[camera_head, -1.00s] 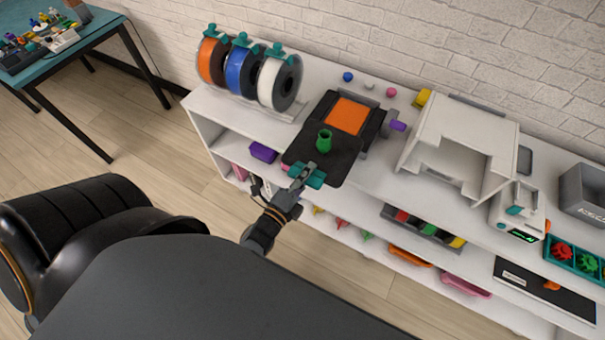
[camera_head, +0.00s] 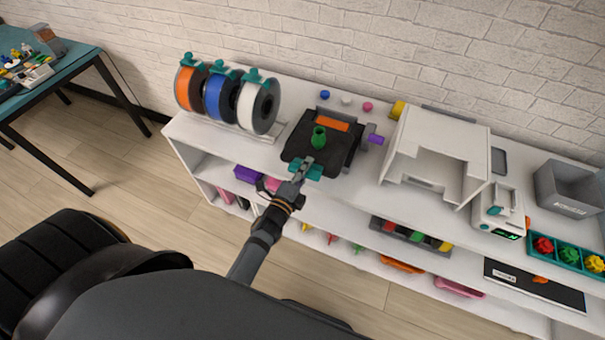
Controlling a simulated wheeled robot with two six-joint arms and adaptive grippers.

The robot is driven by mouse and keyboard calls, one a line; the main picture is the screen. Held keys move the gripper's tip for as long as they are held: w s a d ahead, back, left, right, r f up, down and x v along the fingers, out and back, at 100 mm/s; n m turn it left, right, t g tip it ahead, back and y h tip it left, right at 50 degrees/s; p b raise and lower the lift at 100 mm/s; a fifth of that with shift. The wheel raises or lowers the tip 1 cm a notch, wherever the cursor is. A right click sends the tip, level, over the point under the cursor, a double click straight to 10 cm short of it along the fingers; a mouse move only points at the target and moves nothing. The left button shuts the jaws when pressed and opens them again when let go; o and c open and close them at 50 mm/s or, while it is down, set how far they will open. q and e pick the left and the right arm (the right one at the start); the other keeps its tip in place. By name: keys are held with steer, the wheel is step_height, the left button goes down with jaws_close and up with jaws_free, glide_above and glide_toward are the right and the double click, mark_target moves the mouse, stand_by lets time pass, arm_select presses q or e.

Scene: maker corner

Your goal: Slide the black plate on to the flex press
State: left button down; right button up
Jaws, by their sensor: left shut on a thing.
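The black plate (camera_head: 299,148) carries a small green vase-like print (camera_head: 319,138) standing upright on it. The plate lies over most of the flex press, whose orange bed (camera_head: 333,124) shows only as a strip at the back. The dark frame of the press (camera_head: 355,146) shows to the right of the plate, with a purple-ended knob (camera_head: 375,140) on its side. My left gripper (camera_head: 307,169) is shut on the teal tab at the plate's front edge. My right gripper is not in view.
Orange, blue and white spools (camera_head: 258,106) stand on a rack to the left of the press. A white printer-like housing (camera_head: 437,150) stands to the right. Small coloured balls (camera_head: 347,101) lie behind. A scale (camera_head: 499,212) and a grey bin (camera_head: 570,188) are farther right.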

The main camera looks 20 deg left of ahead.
mark_target(316, 150)
arm_select(q)
steer(key=shift+w+d, duration=0.15)
steer(key=shift+w, duration=3.45)
steer(key=shift+w+f+b, duration=0.2)
steer(key=shift+b, duration=0.2)
steer(key=shift+f+b, duration=0.45)
steer(key=c, duration=1.2)
jaws_free()
steer(key=o, duration=1.2)
steer(key=shift+f, duration=0.1)
steer(key=shift+s+f, duration=0.1)
